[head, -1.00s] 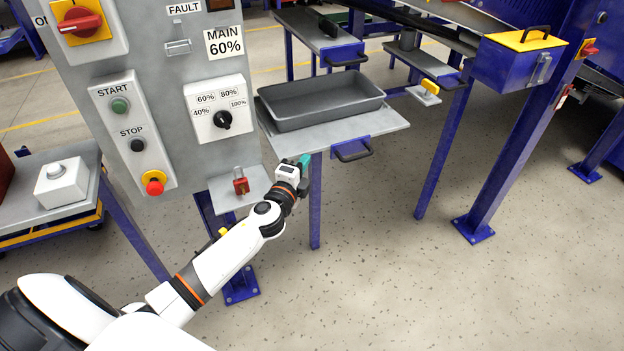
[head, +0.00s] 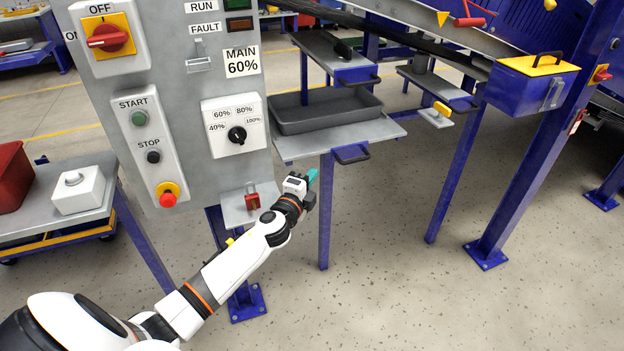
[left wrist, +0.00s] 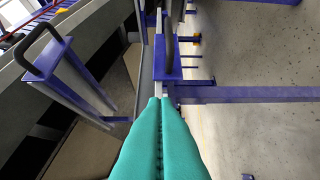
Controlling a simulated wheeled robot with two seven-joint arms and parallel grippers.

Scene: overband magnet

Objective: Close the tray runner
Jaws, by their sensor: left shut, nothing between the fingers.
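The tray runner is a grey shelf (head: 382,131) with a blue front plate and dark handle (head: 351,154). It stands out beyond the right side of the control panel and carries a grey tray (head: 330,118). My left gripper (head: 313,177) is left of and a little below the handle, apart from it. Its teal fingers are shut and empty. In the left wrist view the shut fingertips (left wrist: 161,99) point toward a blue plate with a dark handle (left wrist: 169,45); I cannot tell for sure whether this is the same runner. My right gripper is not seen.
The control panel (head: 190,75) with knobs and buttons stands close left of my arm. A small shelf with a red padlock-like part (head: 252,198) is beside my wrist. Blue posts (head: 325,215) stand below the runner. Open floor (head: 390,290) lies to the right.

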